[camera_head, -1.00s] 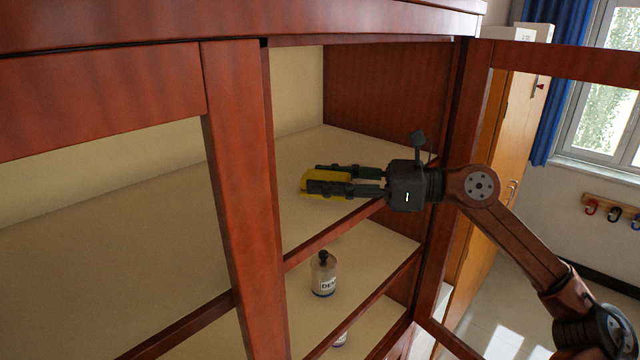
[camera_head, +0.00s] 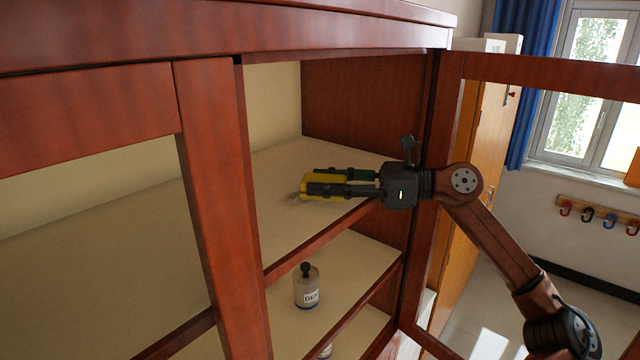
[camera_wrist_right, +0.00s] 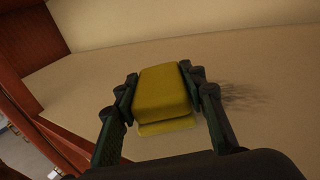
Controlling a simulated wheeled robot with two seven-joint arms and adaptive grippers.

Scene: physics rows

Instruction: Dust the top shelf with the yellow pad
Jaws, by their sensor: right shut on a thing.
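The yellow pad (camera_head: 310,189) is held between the fingers of my right gripper (camera_head: 325,188), over the top shelf (camera_head: 275,220) inside the open right side of the cabinet. The pad is low at the shelf surface; I cannot tell whether it touches. In the right wrist view the pad (camera_wrist_right: 163,93) sits between both fingers of the gripper (camera_wrist_right: 160,95). A dark dust smudge (camera_wrist_right: 240,97) lies on the shelf just right of the pad there; it also shows at the pad's left in the head view (camera_head: 293,196). My left gripper is out of view.
A labelled jar (camera_head: 307,289) stands on the shelf below. The open cabinet door (camera_head: 540,80) is at the right, with my right arm reaching past it. A wooden post (camera_head: 215,190) divides the cabinet front. The top shelf around the pad is otherwise bare.

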